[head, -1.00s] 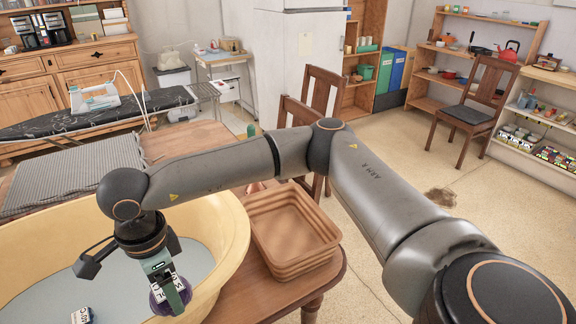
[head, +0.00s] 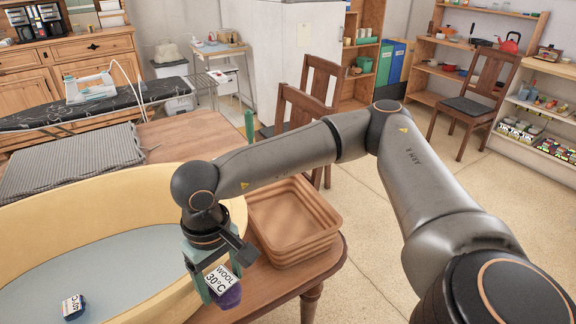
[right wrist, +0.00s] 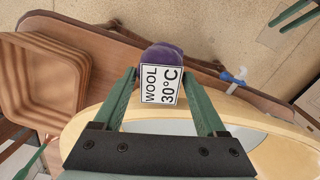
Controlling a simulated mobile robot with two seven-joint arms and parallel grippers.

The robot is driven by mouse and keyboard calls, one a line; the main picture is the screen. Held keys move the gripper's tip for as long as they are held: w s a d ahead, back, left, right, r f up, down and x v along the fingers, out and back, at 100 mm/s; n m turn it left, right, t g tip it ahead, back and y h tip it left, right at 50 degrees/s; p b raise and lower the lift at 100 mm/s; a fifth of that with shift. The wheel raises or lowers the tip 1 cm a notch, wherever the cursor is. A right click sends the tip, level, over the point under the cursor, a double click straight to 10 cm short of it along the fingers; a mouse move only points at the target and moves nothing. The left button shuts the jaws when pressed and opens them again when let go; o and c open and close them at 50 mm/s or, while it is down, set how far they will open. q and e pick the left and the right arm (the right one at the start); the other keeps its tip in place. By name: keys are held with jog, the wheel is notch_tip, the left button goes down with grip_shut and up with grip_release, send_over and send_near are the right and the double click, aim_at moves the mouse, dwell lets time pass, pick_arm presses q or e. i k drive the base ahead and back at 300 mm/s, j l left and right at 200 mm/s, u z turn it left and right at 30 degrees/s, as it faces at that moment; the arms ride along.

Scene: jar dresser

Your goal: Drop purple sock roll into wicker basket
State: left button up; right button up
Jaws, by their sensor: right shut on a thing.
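The purple sock roll (head: 230,297) with a white "WOOL 30°C" label is held in my right gripper (head: 215,284), over the right rim of the yellow tub and the table edge. The right wrist view shows the roll (right wrist: 163,54) between the two green fingers (right wrist: 159,76). The wicker basket (head: 290,250), a brown ribbed square bin, stands on the table behind and right of the gripper, apart from the roll. It shows at the left in the right wrist view (right wrist: 82,75) and looks empty. My left gripper (right wrist: 277,27) shows partly there, its green fingers apart.
The yellow tub (head: 40,215) holds a blue roll (head: 73,308) with a white label. The wooden table (head: 185,133) bears tub and basket. A green upright object (head: 249,126) stands behind the basket; a chair (head: 305,105) is beyond. My right arm spans above the basket's near surroundings.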

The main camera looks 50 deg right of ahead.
aim_at(292, 227)
jog(key=k+j+z, duration=0.1)
jog(key=z, duration=1.4)
jog(key=u, duration=1.5)
jog(key=i+l, duration=0.1)
jog(key=l, duration=1.3)
jog(key=i+l, duration=0.15)
jog(key=l, duration=0.6)
